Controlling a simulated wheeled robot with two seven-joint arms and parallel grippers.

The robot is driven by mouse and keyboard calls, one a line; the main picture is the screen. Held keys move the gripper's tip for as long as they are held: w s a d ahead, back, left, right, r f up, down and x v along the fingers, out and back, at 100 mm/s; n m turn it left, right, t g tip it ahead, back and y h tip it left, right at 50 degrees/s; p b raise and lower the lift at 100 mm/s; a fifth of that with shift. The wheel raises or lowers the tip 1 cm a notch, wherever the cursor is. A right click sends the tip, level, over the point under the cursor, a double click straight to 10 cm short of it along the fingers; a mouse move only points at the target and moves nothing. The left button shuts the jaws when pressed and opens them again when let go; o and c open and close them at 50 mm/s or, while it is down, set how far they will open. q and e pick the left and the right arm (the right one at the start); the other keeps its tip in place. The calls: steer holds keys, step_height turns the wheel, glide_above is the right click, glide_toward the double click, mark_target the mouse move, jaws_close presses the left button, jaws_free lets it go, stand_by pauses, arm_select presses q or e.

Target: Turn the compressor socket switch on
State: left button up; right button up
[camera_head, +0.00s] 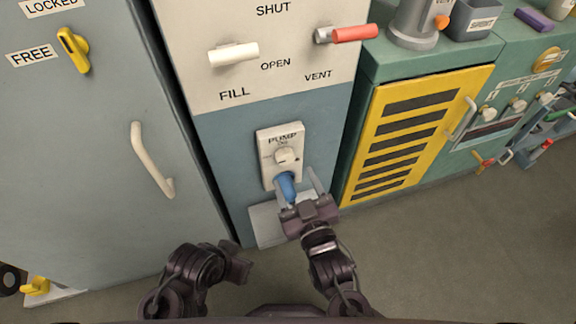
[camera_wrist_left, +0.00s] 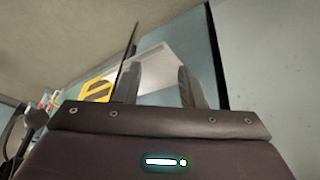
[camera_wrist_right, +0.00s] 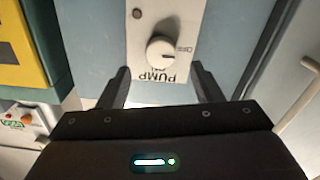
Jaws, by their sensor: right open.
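The white socket plate (camera_head: 268,146), labelled PUMP, is on the blue-grey lower cabinet panel. Its round switch knob (camera_head: 286,156) is above a blue plug (camera_head: 286,187). In the right wrist view the knob (camera_wrist_right: 162,51) appears upside down, ahead of the fingers, with PUMP below it. My right gripper (camera_head: 298,185) is open, with its fingers just below the knob and beside the plug in the head view. No contact with the knob shows. My left gripper (camera_head: 238,264) is low in front of the cabinet, away from the socket; its fingers (camera_wrist_left: 158,65) are apart and empty.
A white FILL handle (camera_head: 233,54) and a red VENT handle (camera_head: 352,34) are above the socket. A yellow louvred door (camera_head: 410,130) stands to the right. A grey locker with a white handle (camera_head: 150,160) stands to the left.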

mark_target(286, 161)
arm_select(q)
steer(key=shift+w+d+f+t+h+b, duration=0.1)
steer(key=shift+w+d+t+h+b, duration=0.2)
steer(key=shift+d+b, duration=0.2)
arm_select(e)
steer(key=x, duration=0.6)
arm_select(q)
steer(key=shift+d, duration=0.1)
arm_select(e)
steer(key=c, duration=1)
